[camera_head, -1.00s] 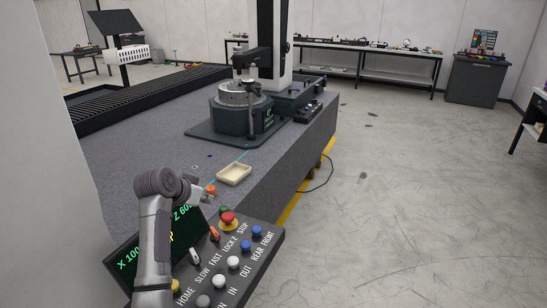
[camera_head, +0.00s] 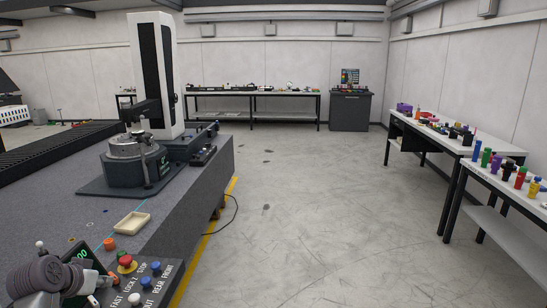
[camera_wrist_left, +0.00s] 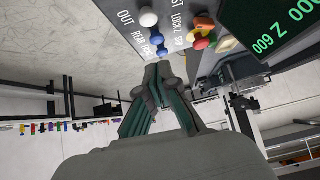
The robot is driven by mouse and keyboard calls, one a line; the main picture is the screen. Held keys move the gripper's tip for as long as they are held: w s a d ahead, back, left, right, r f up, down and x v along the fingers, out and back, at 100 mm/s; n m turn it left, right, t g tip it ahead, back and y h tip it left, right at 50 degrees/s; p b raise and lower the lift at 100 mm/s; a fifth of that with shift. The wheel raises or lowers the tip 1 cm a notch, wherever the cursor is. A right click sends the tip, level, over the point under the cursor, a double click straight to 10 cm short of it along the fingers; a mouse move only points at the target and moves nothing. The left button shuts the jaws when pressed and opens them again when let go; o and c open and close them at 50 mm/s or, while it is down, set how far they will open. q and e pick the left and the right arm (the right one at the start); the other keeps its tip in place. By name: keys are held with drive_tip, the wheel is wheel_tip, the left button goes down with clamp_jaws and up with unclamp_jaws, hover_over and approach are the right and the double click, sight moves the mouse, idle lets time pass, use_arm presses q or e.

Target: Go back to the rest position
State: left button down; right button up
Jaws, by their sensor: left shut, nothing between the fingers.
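My left arm comes in at the lower left of the head view, and my left gripper (camera_head: 106,282) is over the control panel (camera_head: 163,290). In the left wrist view my left gripper (camera_wrist_left: 160,75) has its fingertips together with nothing between them. Whether the fingers touch the panel I cannot tell. My right gripper is not in view.
Tables (camera_head: 470,150) with colored items stand at the right. The grey floor (camera_head: 310,210) between is open. A cable (camera_head: 232,215) lies by the bed.

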use_arm(q)
drive_tip(key=s+d+f+m+g+y, duration=0.1)
drive_tip(key=s+d+f+g, duration=0.1)
drive_tip(key=s+d+f, duration=0.45)
drive_tip(key=s+d+f+g, duration=0.1)
drive_tip(key=s+d+f, duration=0.3)
drive_tip(key=s+f, duration=0.4)
drive_tip(key=s+d+g, duration=0.1)
drive_tip(key=s+d, duration=0.4)
drive_tip(key=s, duration=0.5)
drive_tip(key=s+d+g, duration=0.1)
drive_tip(key=s+d, duration=0.5)
drive_tip(key=s, duration=0.4)
wheel_tip(320, 180, down, 27)
drive_tip(key=s+g, duration=0.2)
drive_tip(key=s+a+f+g, duration=0.1)
drive_tip(key=s+a+f, duration=0.2)
drive_tip(key=s+f, duration=1.3)
drive_tip(key=shift+h, duration=0.3)
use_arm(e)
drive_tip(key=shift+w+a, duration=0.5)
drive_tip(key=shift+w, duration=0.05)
